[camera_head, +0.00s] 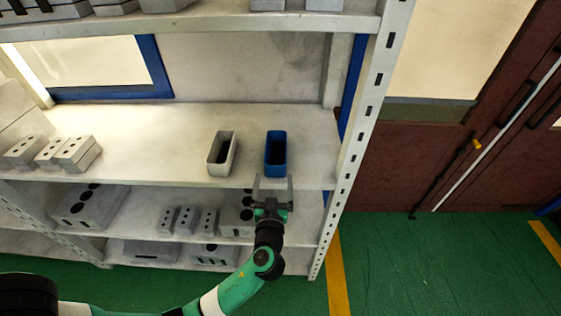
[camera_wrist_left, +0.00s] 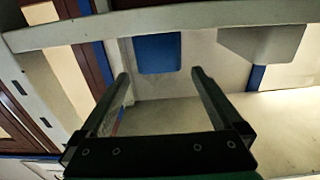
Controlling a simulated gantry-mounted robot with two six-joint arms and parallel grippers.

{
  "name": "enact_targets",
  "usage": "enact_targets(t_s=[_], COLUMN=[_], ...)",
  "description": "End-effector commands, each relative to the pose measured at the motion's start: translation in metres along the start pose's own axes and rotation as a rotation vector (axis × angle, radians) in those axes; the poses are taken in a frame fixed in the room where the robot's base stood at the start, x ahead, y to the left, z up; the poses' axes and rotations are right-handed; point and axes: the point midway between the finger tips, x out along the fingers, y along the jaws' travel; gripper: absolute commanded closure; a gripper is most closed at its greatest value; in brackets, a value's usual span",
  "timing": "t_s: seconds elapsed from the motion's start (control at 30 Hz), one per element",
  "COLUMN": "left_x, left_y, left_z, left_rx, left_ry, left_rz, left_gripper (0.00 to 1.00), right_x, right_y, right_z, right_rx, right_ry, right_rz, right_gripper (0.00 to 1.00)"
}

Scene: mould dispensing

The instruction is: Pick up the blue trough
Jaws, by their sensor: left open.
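The blue trough (camera_head: 276,162) stands upright on the middle shelf, near its right end. It has a dark opening on top. My left gripper (camera_head: 273,182) is open and empty in front of the shelf's front edge, just below the trough in the head view. Its two fingers point toward the trough and do not touch it. In the left wrist view the blue trough (camera_wrist_left: 157,53) shows beyond the fingertips, between the lines of the two fingers of the gripper (camera_wrist_left: 160,73). My right gripper is not in view.
A white trough (camera_head: 221,158) stands left of the blue one, with a gap between. Grey blocks (camera_head: 77,153) with holes sit at the shelf's left. A perforated upright post (camera_head: 352,150) stands to the right. More blocks (camera_head: 187,219) lie on the shelf below.

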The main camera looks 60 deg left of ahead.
Motion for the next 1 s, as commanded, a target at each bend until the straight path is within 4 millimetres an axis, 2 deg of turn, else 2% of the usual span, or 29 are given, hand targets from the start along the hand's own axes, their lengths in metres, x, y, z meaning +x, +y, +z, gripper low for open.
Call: enact_targets(t_s=[0.2, 0.3, 0.5, 0.77, 1.0], left_x=[0.006, 0.022, 0.058, 0.07, 0.11], left_y=[-0.001, -0.002, -0.001, -0.001, -0.002], left_z=[0.002, 0.003, -0.001, -0.002, -0.005], left_rx=[-0.003, -0.004, -0.002, -0.003, -0.003], left_ry=[0.002, 0.003, 0.003, 0.002, 0.002], left_rz=[-0.004, -0.007, -0.005, -0.003, -0.005], left_gripper=[0.0, 0.0, 0.0, 0.0, 0.0], right_x=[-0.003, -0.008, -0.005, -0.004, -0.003], right_y=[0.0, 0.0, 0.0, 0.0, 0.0], right_z=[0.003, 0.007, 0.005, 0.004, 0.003], right_rx=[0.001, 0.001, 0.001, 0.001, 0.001], right_ry=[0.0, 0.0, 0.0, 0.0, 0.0], right_rz=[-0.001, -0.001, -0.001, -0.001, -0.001], right_gripper=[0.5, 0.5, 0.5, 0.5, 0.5])
